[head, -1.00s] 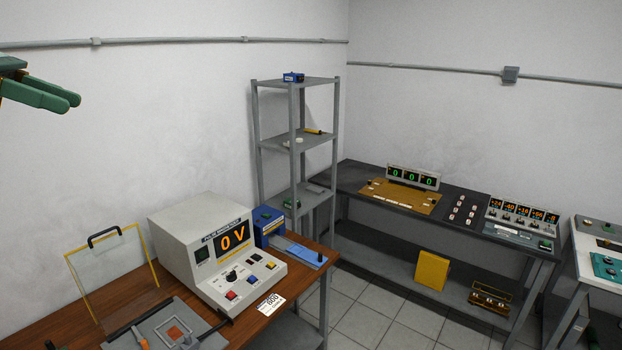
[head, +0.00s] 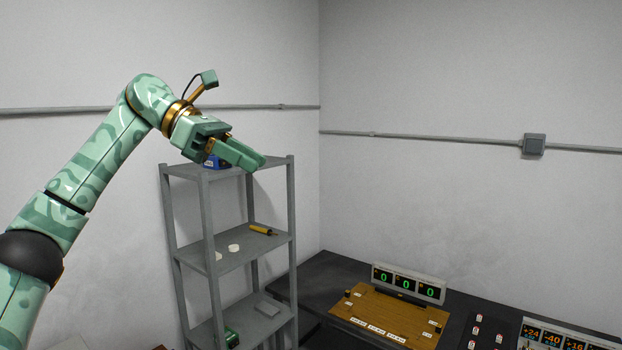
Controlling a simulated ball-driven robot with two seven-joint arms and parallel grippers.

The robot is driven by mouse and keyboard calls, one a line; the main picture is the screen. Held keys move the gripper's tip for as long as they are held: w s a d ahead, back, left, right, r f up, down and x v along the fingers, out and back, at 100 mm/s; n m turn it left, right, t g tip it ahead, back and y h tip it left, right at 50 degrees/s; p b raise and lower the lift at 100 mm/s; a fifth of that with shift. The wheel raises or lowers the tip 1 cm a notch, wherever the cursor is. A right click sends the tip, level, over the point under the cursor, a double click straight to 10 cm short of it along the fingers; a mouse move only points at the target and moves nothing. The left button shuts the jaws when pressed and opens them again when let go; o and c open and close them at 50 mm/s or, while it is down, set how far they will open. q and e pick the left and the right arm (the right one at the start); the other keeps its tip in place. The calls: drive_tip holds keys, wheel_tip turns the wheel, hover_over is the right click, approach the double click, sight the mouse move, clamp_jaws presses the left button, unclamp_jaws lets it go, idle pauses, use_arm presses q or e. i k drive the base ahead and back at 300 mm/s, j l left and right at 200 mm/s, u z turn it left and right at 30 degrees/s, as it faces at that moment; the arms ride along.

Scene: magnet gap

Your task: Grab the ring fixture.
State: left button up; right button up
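No thing in view is plainly marked as the ring fixture. A small round white piece (head: 234,248) lies on the middle shelf of the grey rack in the head view, with a second small white piece (head: 218,256) beside it; they are too small to tell whether either is a ring. My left gripper (head: 258,163) is in front of the rack's top shelf, above and apart from these pieces. Its two fingers overlap in this view, so their gap cannot be judged. It partly hides a blue box (head: 214,162) on the top shelf. My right gripper is out of view.
The grey rack (head: 209,232) stands by the wall. A yellow and black tool (head: 262,230) lies on its middle shelf. A dark bench (head: 300,277) at right holds a wooden board (head: 390,318) and a display (head: 408,282) reading zeros.

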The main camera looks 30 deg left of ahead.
sight(215, 162)
drive_tip(key=i+u, duration=0.1)
drive_tip(key=i, duration=0.5)
drive_tip(key=i+l+u, duration=0.1)
drive_tip(key=i, duration=0.45)
drive_tip(key=i+u, duration=0.65)
drive_tip(key=u, duration=0.15)
drive_tip(key=i+u, duration=0.9)
drive_tip(key=i, duration=0.2)
